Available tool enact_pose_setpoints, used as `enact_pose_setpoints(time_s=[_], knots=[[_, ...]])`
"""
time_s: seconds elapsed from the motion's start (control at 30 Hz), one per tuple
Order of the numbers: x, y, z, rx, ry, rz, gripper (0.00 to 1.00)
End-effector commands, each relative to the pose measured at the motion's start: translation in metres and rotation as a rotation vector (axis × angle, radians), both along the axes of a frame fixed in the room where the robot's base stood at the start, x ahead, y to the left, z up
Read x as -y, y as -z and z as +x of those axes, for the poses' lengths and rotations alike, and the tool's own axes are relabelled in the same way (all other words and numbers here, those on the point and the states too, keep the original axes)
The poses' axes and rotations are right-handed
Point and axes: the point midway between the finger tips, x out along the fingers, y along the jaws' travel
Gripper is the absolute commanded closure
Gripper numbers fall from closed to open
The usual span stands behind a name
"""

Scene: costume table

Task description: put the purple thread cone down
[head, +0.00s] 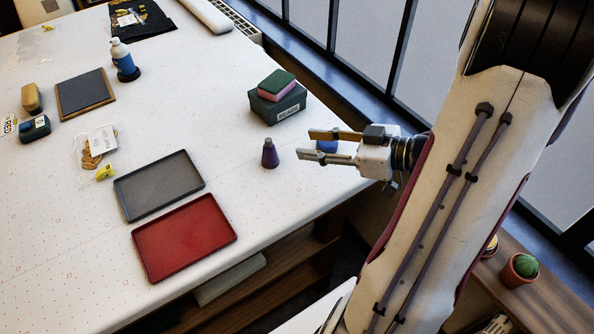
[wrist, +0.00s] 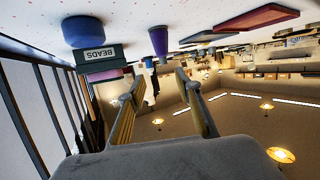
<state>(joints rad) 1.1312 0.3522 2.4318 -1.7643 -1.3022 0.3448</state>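The purple thread cone (head: 270,153) stands upright on the white table (head: 235,190), in front of the dark green box. In the wrist view, which looks upside down, the cone (wrist: 160,45) hangs from the tabletop at the upper middle, beyond the fingertips. My gripper (head: 306,148) is just right of the cone in the head view, near the table's right edge. Its two fingers are spread with nothing between them and seem apart from the cone. The fingers also show in the wrist view (wrist: 160,78).
A box labelled BEADS (head: 277,104) with a green and pink block (head: 276,86) on it stands behind the cone. A blue round thing (head: 327,146) is partly hidden by my fingers. A grey tray (head: 159,185) and red tray (head: 184,237) lie left of the cone.

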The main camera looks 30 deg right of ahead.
Motion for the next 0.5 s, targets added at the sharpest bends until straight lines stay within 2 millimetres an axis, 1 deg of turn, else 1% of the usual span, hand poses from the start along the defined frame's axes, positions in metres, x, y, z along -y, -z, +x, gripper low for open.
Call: enact_pose_setpoints(time_s=[0.17, 0.27, 0.37, 0.5], knots=[[0.008, -0.001, 0.019, -0.019, 0.05, -0.102, 0.66], [0.016, -0.005, 0.033, -0.033, 0.1, -0.181, 0.66], [0.026, -0.011, 0.047, -0.049, 0.161, -0.267, 0.66], [0.038, -0.025, 0.062, -0.07, 0.255, -0.373, 0.66]])
